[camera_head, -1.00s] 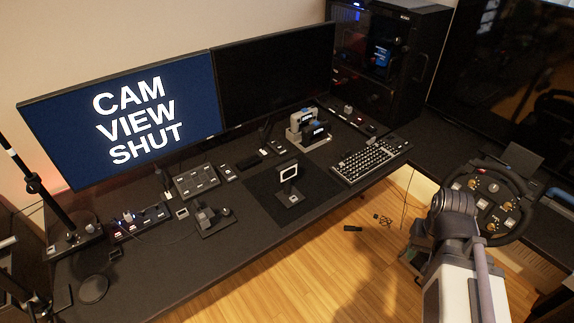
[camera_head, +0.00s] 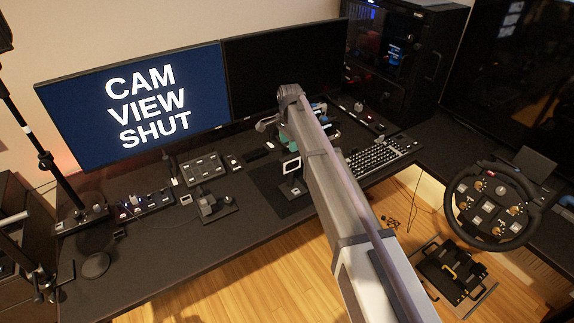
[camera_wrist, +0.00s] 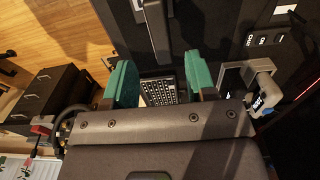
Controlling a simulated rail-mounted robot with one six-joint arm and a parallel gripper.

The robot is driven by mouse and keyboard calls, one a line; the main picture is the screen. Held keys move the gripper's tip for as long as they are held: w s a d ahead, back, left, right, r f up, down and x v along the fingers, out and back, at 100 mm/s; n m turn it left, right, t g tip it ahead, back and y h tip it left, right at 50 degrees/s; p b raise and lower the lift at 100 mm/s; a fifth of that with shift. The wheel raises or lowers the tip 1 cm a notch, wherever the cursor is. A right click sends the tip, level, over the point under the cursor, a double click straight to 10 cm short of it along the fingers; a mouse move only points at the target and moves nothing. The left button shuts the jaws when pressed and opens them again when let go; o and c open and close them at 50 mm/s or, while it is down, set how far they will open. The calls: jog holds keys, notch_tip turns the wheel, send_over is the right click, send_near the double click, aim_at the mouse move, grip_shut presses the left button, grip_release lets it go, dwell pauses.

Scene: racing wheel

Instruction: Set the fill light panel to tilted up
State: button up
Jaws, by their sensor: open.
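A small upright panel with a bright white border (camera_head: 291,166) stands on a short stand on the dark desk mat. It looks like the fill light panel, though I cannot be sure, and its tilt is hard to judge. My arm now reaches over the desk just right of it and hides part of the mat. My gripper (camera_wrist: 163,80) is open and empty, with two teal fingers apart. In the head view the gripper is small and partly hidden by my arm, behind the panel near the monitors. I cannot clearly make out the panel in the wrist view.
The keyboard (camera_head: 376,160) lies right of my arm and also shows between the fingers in the wrist view (camera_wrist: 160,92). Two monitors (camera_head: 135,103) stand behind. A control box (camera_head: 202,168) and a joystick unit (camera_head: 213,207) sit left. A steering wheel (camera_head: 492,206) is at right.

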aim_at(289, 156)
notch_tip(289, 156, down, 10)
jog(key=b, duration=0.8)
jog(key=shift+b, duration=0.4)
jog(key=shift+r, duration=0.2)
jog(key=shift+c, duration=0.2)
grip_shut()
